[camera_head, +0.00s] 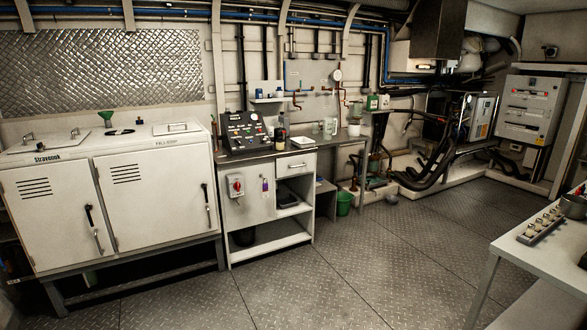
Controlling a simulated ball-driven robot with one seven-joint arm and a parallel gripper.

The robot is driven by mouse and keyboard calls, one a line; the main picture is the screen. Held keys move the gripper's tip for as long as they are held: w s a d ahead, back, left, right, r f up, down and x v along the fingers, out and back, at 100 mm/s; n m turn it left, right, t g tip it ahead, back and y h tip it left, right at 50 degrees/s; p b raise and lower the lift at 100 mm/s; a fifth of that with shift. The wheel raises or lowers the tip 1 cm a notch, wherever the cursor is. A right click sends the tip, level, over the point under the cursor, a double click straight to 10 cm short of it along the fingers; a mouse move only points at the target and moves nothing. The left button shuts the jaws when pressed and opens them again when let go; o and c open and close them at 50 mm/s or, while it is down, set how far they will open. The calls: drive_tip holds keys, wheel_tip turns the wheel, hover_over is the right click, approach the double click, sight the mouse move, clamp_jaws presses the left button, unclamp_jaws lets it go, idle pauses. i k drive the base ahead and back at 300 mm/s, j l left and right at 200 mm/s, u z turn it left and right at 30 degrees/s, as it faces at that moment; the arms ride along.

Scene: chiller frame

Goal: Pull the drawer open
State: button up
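A white drawer (296,164) sits at the top right of the workbench cabinet, just under the dark worktop. Its front looks flush with the cabinet, and a small dark handle (297,166) shows in its middle. Below it are open shelves. My gripper is not in view, so I cannot see whether it is open or shut.
The workbench top (270,154) carries a control panel (245,131) and bottles. A white two-door chiller cabinet (110,190) stands to the left. A green bucket (344,204) is on the floor to the right. A white table (550,262) is at right. The metal floor (310,275) ahead is clear.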

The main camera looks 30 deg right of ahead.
sight(287, 166)
drive_tip(key=i+l+z, duration=0.2)
drive_tip(key=i+z, duration=0.15)
drive_tip(key=i, duration=0.25)
drive_tip(key=i+l+z, duration=0.1)
drive_tip(key=i+z, duration=0.35)
drive_tip(key=i, duration=1.35)
drive_tip(key=i+u, duration=0.15)
drive_tip(key=i, duration=0.35)
drive_tip(key=i+l+u, duration=0.15)
drive_tip(key=i, duration=0.35)
drive_tip(key=i+l+u, duration=0.1)
drive_tip(key=i, duration=0.45)
drive_tip(key=i+l+u, duration=0.15)
drive_tip(key=i, duration=0.35)
drive_tip(key=l, duration=0.1)
